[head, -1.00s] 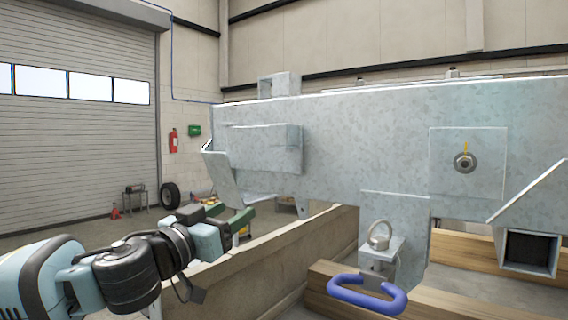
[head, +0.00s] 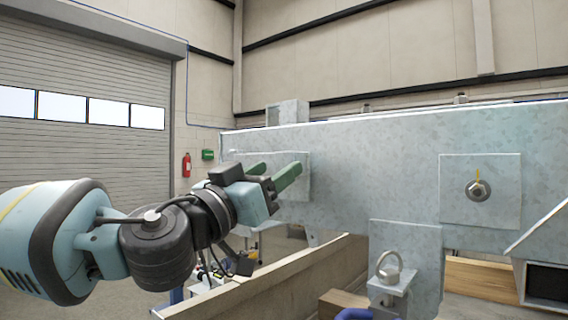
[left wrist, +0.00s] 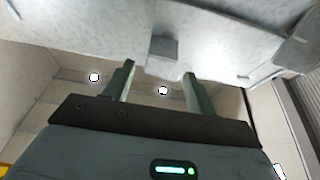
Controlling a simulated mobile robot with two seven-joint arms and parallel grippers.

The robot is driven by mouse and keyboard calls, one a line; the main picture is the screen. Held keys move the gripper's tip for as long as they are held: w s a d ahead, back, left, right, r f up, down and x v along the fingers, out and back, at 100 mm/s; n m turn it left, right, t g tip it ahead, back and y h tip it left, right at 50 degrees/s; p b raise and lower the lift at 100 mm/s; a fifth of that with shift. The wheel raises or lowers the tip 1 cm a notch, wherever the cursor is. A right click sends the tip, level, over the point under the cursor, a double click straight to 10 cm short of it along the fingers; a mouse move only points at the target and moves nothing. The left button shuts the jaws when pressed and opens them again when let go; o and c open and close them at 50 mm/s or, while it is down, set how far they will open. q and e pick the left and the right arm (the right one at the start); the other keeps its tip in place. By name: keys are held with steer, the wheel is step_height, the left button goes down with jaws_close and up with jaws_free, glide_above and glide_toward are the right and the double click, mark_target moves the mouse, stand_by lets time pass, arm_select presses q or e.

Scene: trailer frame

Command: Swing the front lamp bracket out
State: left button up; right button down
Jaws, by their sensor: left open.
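The trailer frame is a long galvanised beam (head: 370,150) crossing the head view. Near its left end is a plate-like part (head: 303,185) that looks like the front lamp bracket, mostly hidden behind my left gripper. My left gripper (head: 277,170) is open, with its two green fingers in front of this part. I cannot tell whether they touch it. In the left wrist view the fingers (left wrist: 156,82) are apart, with a galvanised surface (left wrist: 75,25) and a small block (left wrist: 163,48) just beyond their tips. My right gripper is not in view.
A ring on a small bracket (head: 389,266) hangs low on the frame, with a blue handle (head: 355,314) below it. A bolt (head: 479,190) sits on a square plate to the right. A long rail (head: 290,285) runs below the frame. A roller door (head: 80,160) stands behind on the left.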

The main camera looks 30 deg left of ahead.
mark_target(284, 163)
arm_select(q)
steer(key=shift+x, duration=1.9)
jaws_close()
